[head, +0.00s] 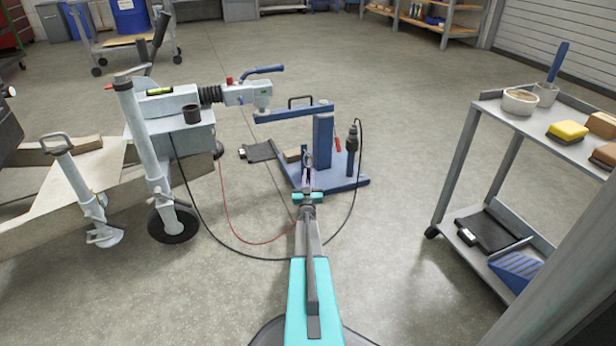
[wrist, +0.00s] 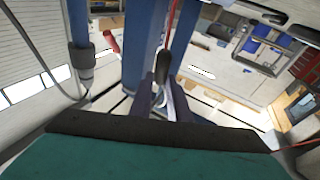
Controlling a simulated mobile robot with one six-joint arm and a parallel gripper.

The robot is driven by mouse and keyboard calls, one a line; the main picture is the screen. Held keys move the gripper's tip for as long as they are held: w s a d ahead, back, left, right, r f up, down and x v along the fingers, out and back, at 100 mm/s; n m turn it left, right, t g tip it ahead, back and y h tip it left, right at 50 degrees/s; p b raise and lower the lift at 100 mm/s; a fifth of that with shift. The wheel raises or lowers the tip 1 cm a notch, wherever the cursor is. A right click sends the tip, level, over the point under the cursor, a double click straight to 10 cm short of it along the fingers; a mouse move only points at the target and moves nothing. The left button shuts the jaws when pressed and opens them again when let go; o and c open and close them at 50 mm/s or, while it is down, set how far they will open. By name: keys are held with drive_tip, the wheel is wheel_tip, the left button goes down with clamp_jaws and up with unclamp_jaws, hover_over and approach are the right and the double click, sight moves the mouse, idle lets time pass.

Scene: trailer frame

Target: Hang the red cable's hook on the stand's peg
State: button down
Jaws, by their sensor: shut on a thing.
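The red cable (head: 226,212) runs from the trailer's front down to the floor and up to my gripper. My gripper (head: 307,182) is in front of the blue stand's post (head: 323,140), low down. In the wrist view my gripper (wrist: 168,106) is shut on the cable's hook, a dark piece (wrist: 162,66) with a pale metal loop between the fingers. The red cable (wrist: 181,30) rises beyond it. The post (wrist: 138,45) is close by. A short red piece (head: 338,145) is at the post's right side; I cannot tell whether it is the peg.
A black plug (head: 352,137) with a black cable (head: 340,226) stands on the stand's right side. The trailer's grey coupling (head: 240,94) and jockey wheel (head: 174,222) are at left. A grey cart (head: 448,170) stands at right. Floor between is mostly clear.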

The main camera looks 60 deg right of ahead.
drive_tip(key=c, duration=1.6)
unclamp_jaws()
drive_tip(key=shift+s+a, duration=0.1)
drive_tip(key=shift+a, duration=0.05)
drive_tip(key=shift+p+v, duration=1.75)
drive_tip(key=shift+v, duration=1.85)
